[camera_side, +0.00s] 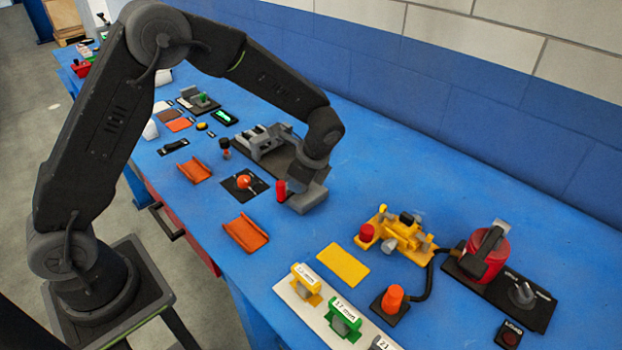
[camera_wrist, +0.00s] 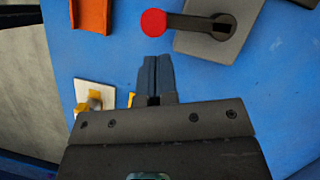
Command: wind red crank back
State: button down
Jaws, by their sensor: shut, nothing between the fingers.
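The red crank knob (camera_wrist: 153,22) shows in the wrist view at the end of a dark crank arm (camera_wrist: 195,22), which points left from its pivot on a grey block (camera_wrist: 240,40). In the side view the red knob (camera_side: 281,190) stands upright at the left of the grey block (camera_side: 308,203). My gripper (camera_wrist: 153,60) is shut and empty. In the wrist view its fingertips lie just below the knob, apart from it in the picture. In the side view my wrist is above the block, and the fingers cannot be made out clearly.
Orange trays (camera_side: 246,233) and a black plate with an orange ball knob (camera_side: 243,182) lie to the left. A yellow fixture (camera_side: 400,232) and yellow pad (camera_side: 343,264) are at right. A grey rail fixture (camera_side: 262,143) stands behind. Blue table is clear between them.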

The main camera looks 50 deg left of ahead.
aim_at(282, 184)
jog(key=shift+s+a, duration=0.25)
jog(key=shift+a, duration=0.35)
jog(key=shift+s+a+m, duration=0.25)
jog(key=shift+a, duration=0.25)
jog(key=shift+s+a+m, duration=0.2)
jog(key=shift+a+m, duration=0.05)
jog(key=shift+a, duration=0.25)
